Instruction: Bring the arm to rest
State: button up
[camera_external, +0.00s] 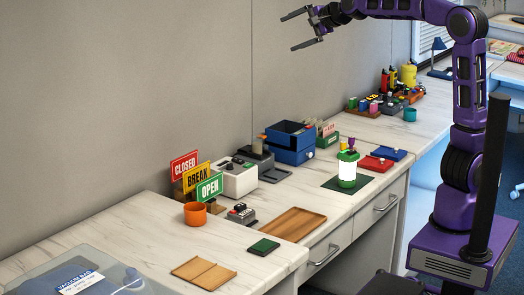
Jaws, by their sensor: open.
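My gripper (300,29) is at the top of the external view, at the end of my purple arm. It points left, with its two dark fingers spread apart and nothing between them. It is high above the counter, apart from every object. My arm reaches up from the base at the right and bends over to the left.
Below stand a lit green lantern (347,170), a blue box (290,142), a white device (237,178), sign cards (209,189), an orange cup (195,213) and a wooden tray (293,224). A grey wall (150,80) rises behind. The air around my gripper is clear.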

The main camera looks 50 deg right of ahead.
jog(key=s+d+f+m, duration=0.2)
jog(key=s+d+f, duration=0.2)
jog(key=d+f, duration=0.25)
jog(key=s+a+f+n+g+y, duration=0.2)
jog(key=s+a+n, duration=0.45)
jog(key=s, duration=0.25)
jog(key=s+a+f+n+g+y, duration=0.2)
jog(key=s+a+n, duration=0.45)
jog(key=s, duration=0.35)
jog(key=s+a+f+n+g+h, duration=0.1)
jog(key=s+f+n+h, duration=0.1)
jog(key=s+f+n, duration=0.1)
jog(key=s+f+n+g+h+p, duration=0.1)
jog(key=s+f+n+g, duration=0.1)
jog(key=s+n, duration=0.3)
jog(key=s+f, duration=0.1)
jog(key=s, duration=0.2)
jog(key=shift+a+f+h, duration=0.3)
jog(key=shift+a+h, duration=0.1)
